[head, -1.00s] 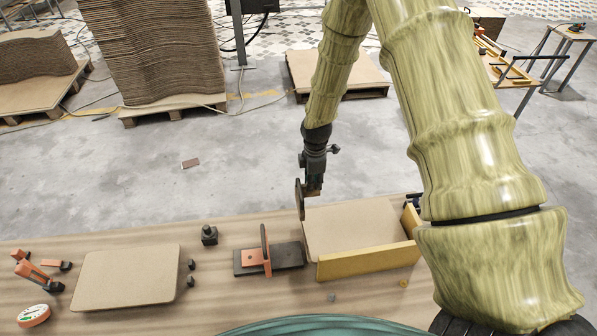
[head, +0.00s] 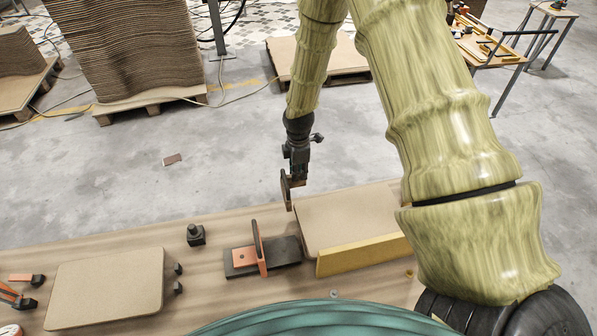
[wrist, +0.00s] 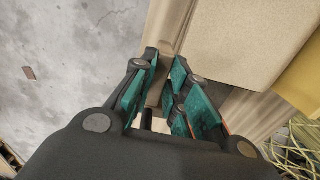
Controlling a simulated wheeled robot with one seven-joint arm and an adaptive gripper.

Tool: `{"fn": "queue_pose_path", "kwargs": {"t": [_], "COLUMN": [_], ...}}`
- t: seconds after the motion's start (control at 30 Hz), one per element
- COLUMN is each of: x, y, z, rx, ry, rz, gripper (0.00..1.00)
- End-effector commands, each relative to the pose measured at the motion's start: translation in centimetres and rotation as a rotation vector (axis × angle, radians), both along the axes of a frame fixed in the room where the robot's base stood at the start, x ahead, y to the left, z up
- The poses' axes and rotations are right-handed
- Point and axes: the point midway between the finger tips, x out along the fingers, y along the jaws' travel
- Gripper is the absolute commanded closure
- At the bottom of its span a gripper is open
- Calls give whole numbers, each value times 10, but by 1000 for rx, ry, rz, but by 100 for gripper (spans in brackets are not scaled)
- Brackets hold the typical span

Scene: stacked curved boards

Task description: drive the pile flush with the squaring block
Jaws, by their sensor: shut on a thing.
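The pile of tan curved boards (head: 345,215) lies on the bench against a yellow fence (head: 362,255) along its near side. In the wrist view the pile (wrist: 245,40) fills the upper right. My gripper (head: 291,196) hangs at the pile's far left corner. In the wrist view my gripper (wrist: 163,72) has its green-padded fingers around a brown block (wrist: 155,92), which appears to be the squaring block and is mostly hidden by them. Whether the block touches the pile cannot be told.
An orange upright bracket (head: 258,250) on a dark plate stands just left of the pile. Further left are a black knob-like piece (head: 195,235) and a separate tan board (head: 105,287). Beyond the bench is open concrete floor with a pallet stack (head: 140,50).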

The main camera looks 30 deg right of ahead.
Motion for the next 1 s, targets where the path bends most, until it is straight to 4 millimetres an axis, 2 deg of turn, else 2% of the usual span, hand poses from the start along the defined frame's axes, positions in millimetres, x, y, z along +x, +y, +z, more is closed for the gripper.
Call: {"fn": "queue_pose_path", "kwargs": {"t": [0.27,1.0], "x": [1,-1], "y": [-2,-2], "z": [1,-52], "rx": [5,4], "ry": [10,13], "rz": [0,0], "gripper": [100,100]}}
